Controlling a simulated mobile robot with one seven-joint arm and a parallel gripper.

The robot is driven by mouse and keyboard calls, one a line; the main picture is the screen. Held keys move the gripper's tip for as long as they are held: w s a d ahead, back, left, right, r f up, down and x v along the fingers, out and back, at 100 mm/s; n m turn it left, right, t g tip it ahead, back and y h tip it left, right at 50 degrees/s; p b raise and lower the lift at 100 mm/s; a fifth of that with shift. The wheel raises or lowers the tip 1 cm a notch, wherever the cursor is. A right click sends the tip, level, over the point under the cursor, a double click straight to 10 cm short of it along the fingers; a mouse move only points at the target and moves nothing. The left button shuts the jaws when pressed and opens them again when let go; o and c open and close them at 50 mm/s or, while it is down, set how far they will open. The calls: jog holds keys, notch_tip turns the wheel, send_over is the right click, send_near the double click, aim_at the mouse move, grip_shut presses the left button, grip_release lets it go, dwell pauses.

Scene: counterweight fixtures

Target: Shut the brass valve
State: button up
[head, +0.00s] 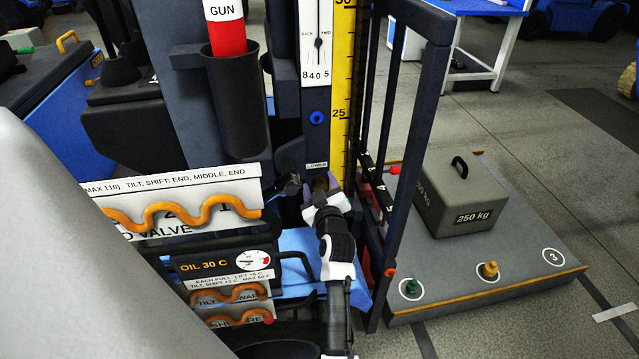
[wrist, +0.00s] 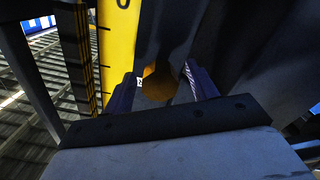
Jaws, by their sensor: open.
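My gripper (head: 322,188) reaches in at the foot of the dark mast in the head view, just below the small LOWER label (head: 316,165). In the wrist view its two dark fingers (wrist: 162,82) are open and apart. A brass-coloured rounded thing, apparently the brass valve (wrist: 158,84), shows between and beyond the fingertips, in shadow. I cannot tell whether either finger touches it. In the head view the valve is hidden behind my gripper and wrist.
A yellow scale (head: 343,90) runs up the mast just right of my gripper, with a dark frame (head: 415,130) beyond. Left are a label panel with orange wavy handles (head: 180,214) and an oil gauge (head: 257,261). A 250 kg weight (head: 460,195) stands on a platform (head: 520,255) at right.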

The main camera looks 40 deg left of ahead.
jog(key=shift+w+a, duration=0.1)
jog(key=shift+c, duration=0.5)
jog(key=c, duration=0.9)
jog(key=shift+m, duration=0.4)
jog(key=m, duration=0.2)
jog(key=shift+m, duration=0.4)
jog(key=m+p, duration=0.1)
jog(key=m, duration=0.2)
jog(key=shift+m, duration=0.3)
jog(key=m+p, duration=0.1)
jog(key=m, duration=0.2)
jog(key=shift+m, duration=0.3)
jog(key=shift+m+p, duration=0.95)
jog(key=shift+m, duration=0.85)
jog(key=shift+f, duration=0.1)
